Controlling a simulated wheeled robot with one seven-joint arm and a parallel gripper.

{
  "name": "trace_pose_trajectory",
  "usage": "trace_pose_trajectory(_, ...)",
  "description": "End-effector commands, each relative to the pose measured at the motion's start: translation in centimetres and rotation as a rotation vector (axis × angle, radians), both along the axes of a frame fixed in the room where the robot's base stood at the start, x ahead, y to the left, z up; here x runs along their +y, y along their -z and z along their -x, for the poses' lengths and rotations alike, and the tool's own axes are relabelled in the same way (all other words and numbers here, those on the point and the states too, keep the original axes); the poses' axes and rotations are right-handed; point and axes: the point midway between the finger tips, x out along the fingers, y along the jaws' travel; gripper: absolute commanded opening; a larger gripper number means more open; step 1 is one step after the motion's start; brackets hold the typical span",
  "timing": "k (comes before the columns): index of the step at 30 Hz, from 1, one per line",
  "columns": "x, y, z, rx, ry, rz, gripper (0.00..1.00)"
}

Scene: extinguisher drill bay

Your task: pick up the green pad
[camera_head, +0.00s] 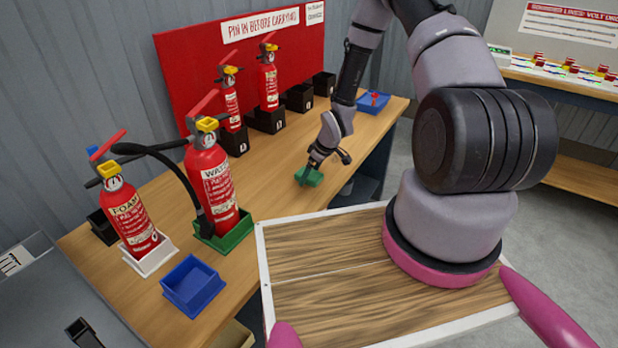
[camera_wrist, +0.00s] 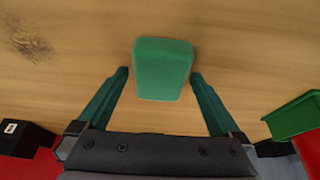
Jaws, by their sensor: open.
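The green pad (camera_wrist: 163,68) is a small block with rounded corners lying on the wooden bench. In the head view the pad (camera_head: 314,179) is on the bench near its front edge, partly hidden by my gripper. My gripper (camera_head: 312,166) is above it, pointing down. In the wrist view my gripper (camera_wrist: 157,75) is open, with one green finger on each side of the near part of the pad. A gap shows between the pad and each finger. I cannot tell how high the fingertips are above the bench.
The bench (camera_head: 262,185) holds a foam extinguisher (camera_head: 130,215) in a white tray, a water extinguisher (camera_head: 213,185) in a green tray (camera_head: 238,234), and an empty blue tray (camera_head: 192,287). Black holders (camera_head: 267,120) line the red board (camera_head: 190,75). The bench around the pad is clear.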

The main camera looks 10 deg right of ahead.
Motion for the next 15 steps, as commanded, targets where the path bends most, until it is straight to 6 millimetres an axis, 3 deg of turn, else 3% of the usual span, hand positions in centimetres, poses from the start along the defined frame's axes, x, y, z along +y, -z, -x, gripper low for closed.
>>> trace_pose_trajectory(6, 0.01, 0.01, -0.01, 0.0, 0.0, 0.0, 1.0)
trace_pose_trajectory(12, 0.01, 0.01, -0.01, 0.0, 0.0, 0.0, 0.23)
trace_pose_trajectory(13, 0.01, 0.01, -0.01, 0.0, 0.0, 0.0, 0.23)
trace_pose_trajectory(14, 0.01, 0.01, -0.01, 0.0, 0.0, 0.0, 0.14)
trace_pose_trajectory(15, 0.01, 0.01, -0.01, 0.0, 0.0, 0.0, 0.14)
